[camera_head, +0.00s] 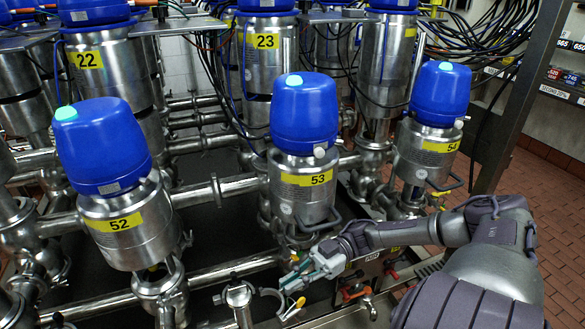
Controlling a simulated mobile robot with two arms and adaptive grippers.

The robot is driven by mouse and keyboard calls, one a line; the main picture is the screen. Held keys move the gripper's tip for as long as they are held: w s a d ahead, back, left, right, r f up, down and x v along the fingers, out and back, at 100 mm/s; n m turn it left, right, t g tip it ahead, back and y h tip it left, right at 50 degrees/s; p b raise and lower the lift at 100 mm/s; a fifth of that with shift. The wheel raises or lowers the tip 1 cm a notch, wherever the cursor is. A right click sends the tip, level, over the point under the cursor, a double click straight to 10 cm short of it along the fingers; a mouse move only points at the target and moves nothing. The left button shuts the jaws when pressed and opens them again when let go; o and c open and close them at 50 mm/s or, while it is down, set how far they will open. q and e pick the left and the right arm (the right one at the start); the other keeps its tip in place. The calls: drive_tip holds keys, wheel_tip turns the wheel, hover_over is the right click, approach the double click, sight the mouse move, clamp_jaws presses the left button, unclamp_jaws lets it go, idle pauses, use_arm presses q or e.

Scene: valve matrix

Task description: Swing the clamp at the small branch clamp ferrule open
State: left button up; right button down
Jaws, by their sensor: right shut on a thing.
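The small branch ferrule (238,296) is a round metal fitting on a short upright pipe at the bottom centre. A curved metal clamp piece (275,294) stands to its right, with its arc spread apart from the ferrule. My right gripper (297,281), with teal and grey fingers, reaches in from the right just above this clamp piece. It is shut on a part of the clamp; its fingers hide the exact contact. A small yellow tip (301,301) shows below the fingers. My left gripper is not in view.
Blue-topped valves 52 (112,222), 53 (303,185) and 54 (430,150) stand close around. Horizontal pipes (215,190) run between them. Red-handled fittings (353,291) sit right of the gripper, under my right arm. Tiled floor (545,200) is open at the right.

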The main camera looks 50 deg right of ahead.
idle(0.5)
drive_tip(key=c, duration=1.3)
unclamp_jaws()
drive_tip(key=shift+w, duration=0.1)
drive_tip(key=shift+d, duration=0.15)
drive_tip(key=d, duration=0.4)
drive_tip(key=s+d, duration=0.1)
drive_tip(key=d, duration=0.2)
drive_tip(key=s+d, duration=0.1)
drive_tip(key=d, duration=0.3)
drive_tip(key=shift+d, duration=0.35)
drive_tip(key=shift+s+f, duration=0.1)
